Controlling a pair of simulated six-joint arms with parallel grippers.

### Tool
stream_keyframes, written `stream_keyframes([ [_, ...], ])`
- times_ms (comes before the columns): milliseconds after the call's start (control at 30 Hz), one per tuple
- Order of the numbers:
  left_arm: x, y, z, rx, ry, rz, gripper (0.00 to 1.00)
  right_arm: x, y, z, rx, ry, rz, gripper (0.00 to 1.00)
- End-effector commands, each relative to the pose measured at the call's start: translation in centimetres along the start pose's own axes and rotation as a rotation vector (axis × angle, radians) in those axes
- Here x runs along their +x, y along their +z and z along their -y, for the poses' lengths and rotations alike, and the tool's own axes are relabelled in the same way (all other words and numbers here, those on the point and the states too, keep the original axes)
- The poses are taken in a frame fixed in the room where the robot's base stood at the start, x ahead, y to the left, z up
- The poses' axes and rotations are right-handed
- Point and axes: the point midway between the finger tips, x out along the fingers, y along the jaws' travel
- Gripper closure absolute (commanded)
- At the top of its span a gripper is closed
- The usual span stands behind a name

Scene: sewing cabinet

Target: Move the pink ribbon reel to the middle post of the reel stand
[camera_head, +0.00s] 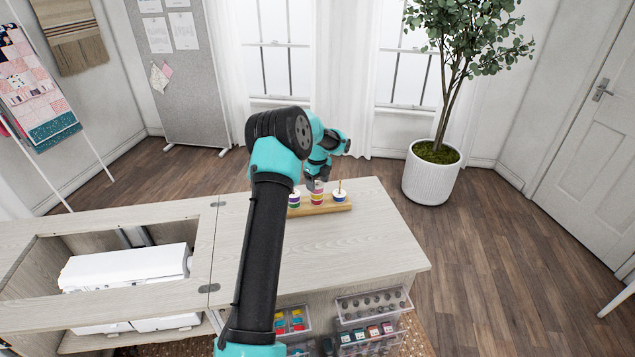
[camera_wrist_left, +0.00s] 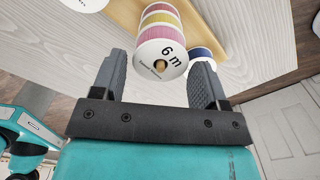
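The pink ribbon reel (camera_wrist_left: 158,50) has a white face marked "6 m". It sits on top of a stack with yellow and deeper pink reels below, on the middle post of the wooden reel stand (camera_head: 338,206). The brown post tip (camera_wrist_left: 160,65) shows in its hole. My left gripper (camera_wrist_left: 160,68) is open, one finger on each side of the pink reel, with a narrow gap visible at the left finger. In the head view the left gripper (camera_head: 317,184) is over the middle post and partly covers the stack. My right gripper is not in view.
A green-and-purple reel stack (camera_head: 294,201) is on the left post and a blue reel (camera_head: 340,196) on the right post. The cabinet top (camera_head: 385,240) is clear at the right. A white sewing machine (camera_head: 125,265) lies in the left opening. Clear drawers (camera_head: 373,305) stand below.

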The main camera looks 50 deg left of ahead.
Motion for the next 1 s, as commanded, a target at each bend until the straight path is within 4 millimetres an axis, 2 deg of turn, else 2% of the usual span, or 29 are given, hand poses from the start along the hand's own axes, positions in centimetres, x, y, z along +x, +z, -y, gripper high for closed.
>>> stream_keyframes([
  [33, 0.0, 0.0, 0.0, 0.000, 0.000, 0.000, 0.28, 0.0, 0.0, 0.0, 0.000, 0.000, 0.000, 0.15],
  [200, 0.0, 0.0, 0.0, 0.000, 0.000, 0.000, 0.14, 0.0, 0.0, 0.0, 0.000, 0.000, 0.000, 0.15],
  [567, -0.7, 0.0, 0.1, 0.000, -0.002, 0.001, 0.14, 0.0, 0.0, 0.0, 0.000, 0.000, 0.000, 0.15],
  [767, -3.2, 0.0, 0.1, 0.000, -0.004, 0.001, 0.14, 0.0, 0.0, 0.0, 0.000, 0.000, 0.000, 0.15],
  [1000, -7.7, 0.0, 0.1, 0.000, -0.003, 0.001, 0.14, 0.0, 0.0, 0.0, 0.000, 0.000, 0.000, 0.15],
])
